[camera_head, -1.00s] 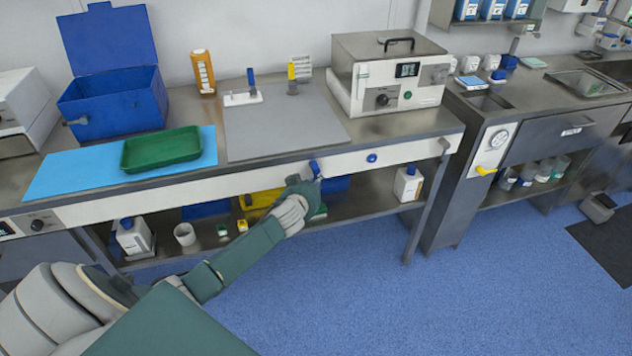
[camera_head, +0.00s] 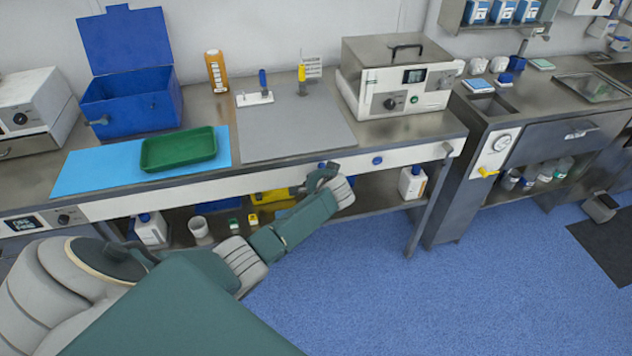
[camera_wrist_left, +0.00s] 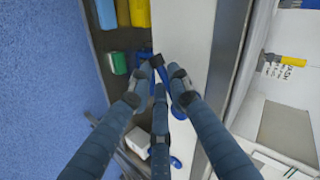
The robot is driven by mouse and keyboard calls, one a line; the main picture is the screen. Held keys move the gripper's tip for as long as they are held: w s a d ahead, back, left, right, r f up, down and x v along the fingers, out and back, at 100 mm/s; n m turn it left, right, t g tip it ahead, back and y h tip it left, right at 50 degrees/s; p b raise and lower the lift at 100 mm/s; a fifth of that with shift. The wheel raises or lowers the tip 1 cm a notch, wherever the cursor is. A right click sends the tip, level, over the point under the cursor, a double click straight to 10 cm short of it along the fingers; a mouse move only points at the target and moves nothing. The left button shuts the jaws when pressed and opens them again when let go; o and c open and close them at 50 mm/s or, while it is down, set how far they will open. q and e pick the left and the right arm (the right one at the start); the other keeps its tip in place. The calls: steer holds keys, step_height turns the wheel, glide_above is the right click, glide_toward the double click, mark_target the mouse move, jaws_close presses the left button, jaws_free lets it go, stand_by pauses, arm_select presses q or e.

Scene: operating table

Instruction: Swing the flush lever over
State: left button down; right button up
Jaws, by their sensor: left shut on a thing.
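In the head view my left gripper (camera_head: 322,178) is at the white front panel of the steel bench, by a small blue lever (camera_head: 322,165) that it mostly hides. In the left wrist view my left gripper (camera_wrist_left: 160,80) has its fingers closed in around the blue lever (camera_wrist_left: 179,108), which stands out from the white panel. The fingers hide part of the lever, so its exact angle is hard to tell. My right gripper is in neither view.
A round blue knob (camera_head: 377,161) sits on the same panel to the right. A yellow handle (camera_head: 488,172) is on the right-hand unit below a gauge. The lower shelf holds a yellow box (camera_head: 270,196) and bottles. A green tray (camera_head: 178,149) lies on the bench.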

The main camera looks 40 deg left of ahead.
arm_select(q)
step_height(320, 180, up, 2)
steer(key=m+g+y+b, duration=0.2)
steer(key=shift+a+r+m+y, duration=0.15)
steer(key=shift+m+y, duration=0.15)
steer(key=shift+r+b, duration=0.1)
steer(key=shift+b, duration=0.2)
steer(key=shift+w, duration=0.1)
steer(key=c, duration=1.7)
jaws_free()
steer(key=shift+w, duration=0.1)
steer(key=shift+o, duration=0.2)
steer(key=shift+s, duration=0.2)
